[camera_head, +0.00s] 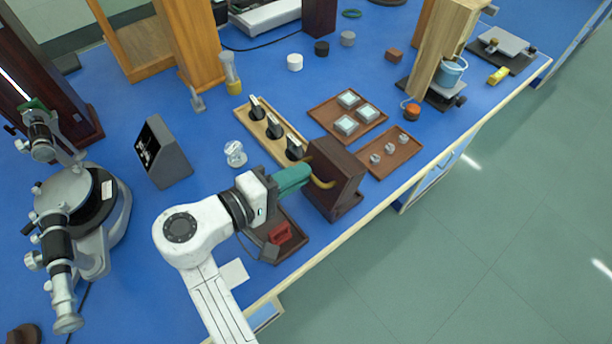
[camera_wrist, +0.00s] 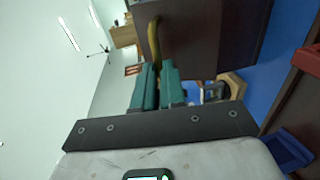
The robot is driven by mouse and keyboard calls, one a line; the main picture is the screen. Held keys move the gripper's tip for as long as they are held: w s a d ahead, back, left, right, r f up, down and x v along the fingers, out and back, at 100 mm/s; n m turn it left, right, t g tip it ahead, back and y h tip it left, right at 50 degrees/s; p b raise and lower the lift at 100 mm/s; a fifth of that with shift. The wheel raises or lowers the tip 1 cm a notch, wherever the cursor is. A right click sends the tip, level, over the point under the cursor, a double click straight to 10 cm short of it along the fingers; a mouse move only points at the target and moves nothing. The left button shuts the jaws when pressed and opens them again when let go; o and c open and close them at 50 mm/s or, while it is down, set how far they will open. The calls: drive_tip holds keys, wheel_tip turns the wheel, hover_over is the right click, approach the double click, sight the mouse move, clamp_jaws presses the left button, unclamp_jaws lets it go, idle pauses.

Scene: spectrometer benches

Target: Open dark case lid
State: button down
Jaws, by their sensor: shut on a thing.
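The dark brown case (camera_head: 346,196) stands on the blue bench near its front edge. It has a curved brass handle (camera_head: 322,184) on its left side. The case also fills the top of the wrist view (camera_wrist: 205,40), with the handle (camera_wrist: 153,38) running down to my fingertips. My gripper (camera_head: 305,174) has teal fingers and is shut on the handle, at the left of the case. Its fingers show close together in the wrist view (camera_wrist: 158,68). The fingers hide part of the handle, and I cannot make out a lid seam.
A dark tray with a red block (camera_head: 281,233) lies below my gripper. A wooden rack with black knobs (camera_head: 274,130) stands behind the case. Trays with pale blocks (camera_head: 347,124) and small pieces (camera_head: 389,148) lie to the right. The floor beyond the bench edge is clear.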

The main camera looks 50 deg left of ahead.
drive_tip(key=s+f+t+b, duration=0.1)
drive_tip(key=s+f+b, duration=0.3)
drive_tip(key=shift+f, duration=0.35)
idle(0.4)
drive_tip(key=shift+d, duration=0.1)
drive_tip(key=c, duration=1.2)
unclamp_jaws()
drive_tip(key=shift+w, duration=0.15)
drive_tip(key=shift+s+a+r, duration=0.2)
